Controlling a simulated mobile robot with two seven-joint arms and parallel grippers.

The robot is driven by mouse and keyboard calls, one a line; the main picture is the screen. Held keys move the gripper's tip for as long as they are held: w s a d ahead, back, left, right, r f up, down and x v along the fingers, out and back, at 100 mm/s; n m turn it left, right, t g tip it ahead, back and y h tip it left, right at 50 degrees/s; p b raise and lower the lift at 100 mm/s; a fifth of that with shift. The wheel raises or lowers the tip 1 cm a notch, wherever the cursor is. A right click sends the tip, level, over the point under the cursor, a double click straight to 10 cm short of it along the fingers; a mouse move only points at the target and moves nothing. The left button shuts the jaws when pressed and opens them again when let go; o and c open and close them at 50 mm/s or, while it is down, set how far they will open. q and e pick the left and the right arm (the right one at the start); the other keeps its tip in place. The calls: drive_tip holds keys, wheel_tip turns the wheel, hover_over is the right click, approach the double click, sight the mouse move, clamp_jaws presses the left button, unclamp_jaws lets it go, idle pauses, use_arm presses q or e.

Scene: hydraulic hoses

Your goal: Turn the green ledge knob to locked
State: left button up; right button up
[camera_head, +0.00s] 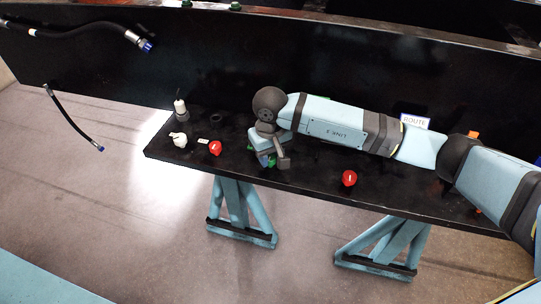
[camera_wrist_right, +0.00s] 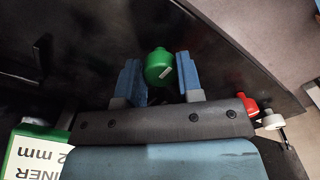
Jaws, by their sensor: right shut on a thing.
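The green ledge knob (camera_wrist_right: 159,66) sits between the two blue fingers of my right gripper (camera_wrist_right: 158,75) in the right wrist view. The gripper is shut on it. The knob has a small pale mark on its lower right side in that view. In the head view my right gripper (camera_head: 268,157) reaches down to the dark ledge (camera_head: 315,180) and hides most of the knob; only bits of green show beside the fingers. My left gripper is not in view.
Red knobs stand on the ledge left (camera_head: 215,148) and right (camera_head: 349,178) of the gripper. A white fitting (camera_head: 179,140) is near the ledge's left end. Black hoses hang at upper left (camera_head: 85,30) and left (camera_head: 75,120). A ROUTE sign (camera_head: 415,121) stands behind my arm.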

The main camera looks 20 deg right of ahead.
drive_tip(key=shift+f+m+b, duration=0.2)
drive_tip(key=shift+m+b, duration=0.3)
drive_tip(key=shift+b, duration=0.2)
drive_tip(key=m+b, duration=0.6)
drive_tip(key=shift+b, duration=0.3)
drive_tip(key=shift+m+b, duration=0.4)
drive_tip(key=shift+m, duration=0.1)
drive_tip(key=m+b, duration=0.3)
drive_tip(key=m, duration=0.1)
drive_tip(key=shift+m+b, duration=0.3)
drive_tip(key=shift+r+m+b, duration=0.1)
drive_tip(key=shift+m+b, duration=0.65)
drive_tip(key=shift+m, duration=0.45)
drive_tip(key=shift+m+b, duration=0.45)
drive_tip(key=shift+m, duration=0.45)
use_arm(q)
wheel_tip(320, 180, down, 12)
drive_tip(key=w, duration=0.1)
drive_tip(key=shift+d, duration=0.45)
use_arm(e)
drive_tip(key=shift+r+m, duration=0.1)
drive_tip(key=shift+m, duration=0.2)
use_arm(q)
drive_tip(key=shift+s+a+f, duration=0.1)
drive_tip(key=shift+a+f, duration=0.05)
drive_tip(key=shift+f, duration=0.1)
